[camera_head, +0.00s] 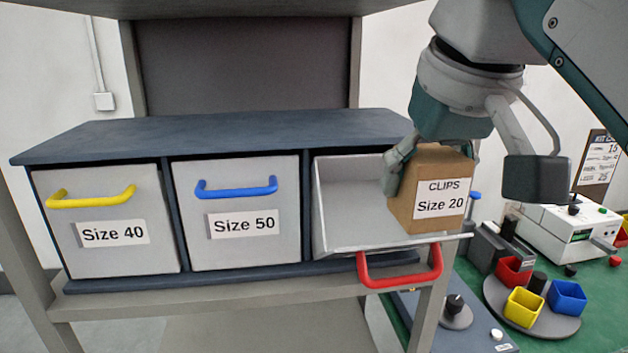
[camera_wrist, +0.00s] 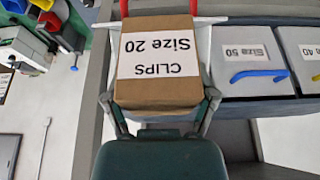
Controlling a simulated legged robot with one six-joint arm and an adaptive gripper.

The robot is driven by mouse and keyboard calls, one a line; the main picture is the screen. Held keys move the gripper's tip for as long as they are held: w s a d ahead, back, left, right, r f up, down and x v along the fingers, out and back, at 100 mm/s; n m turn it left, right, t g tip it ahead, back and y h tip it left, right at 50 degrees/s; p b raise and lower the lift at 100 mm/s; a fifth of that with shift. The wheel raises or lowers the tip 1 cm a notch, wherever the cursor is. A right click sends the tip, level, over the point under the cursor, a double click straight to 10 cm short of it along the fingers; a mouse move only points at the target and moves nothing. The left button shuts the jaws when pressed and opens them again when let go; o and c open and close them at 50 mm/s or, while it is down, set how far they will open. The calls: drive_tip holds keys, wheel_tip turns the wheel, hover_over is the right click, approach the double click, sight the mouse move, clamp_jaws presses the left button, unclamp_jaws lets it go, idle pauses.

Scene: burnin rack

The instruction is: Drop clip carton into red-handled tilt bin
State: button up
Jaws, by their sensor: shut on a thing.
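The clip carton (camera_head: 432,213) is a brown box with a white label reading "CLIPS Size 20". My gripper (camera_head: 424,160) is shut on the carton and holds it upright at the right side of the open red-handled tilt bin (camera_head: 348,215). The bin is tipped forward, with its red handle (camera_head: 403,272) low at the front. In the head view the carton overlaps the bin's right wall; whether it touches the bin I cannot tell. In the wrist view the carton (camera_wrist: 158,85) sits between both fingers, and it covers most of the bin.
Two shut bins stand to the left: Size 40 with a yellow handle (camera_head: 91,197) and Size 50 with a blue handle (camera_head: 236,188). The dark cabinet top (camera_head: 220,130) is clear. At right, a green bench (camera_head: 600,325) holds a turntable with small coloured cups (camera_head: 523,307).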

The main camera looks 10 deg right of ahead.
drive_tip(key=w, duration=0.5)
idle(0.3)
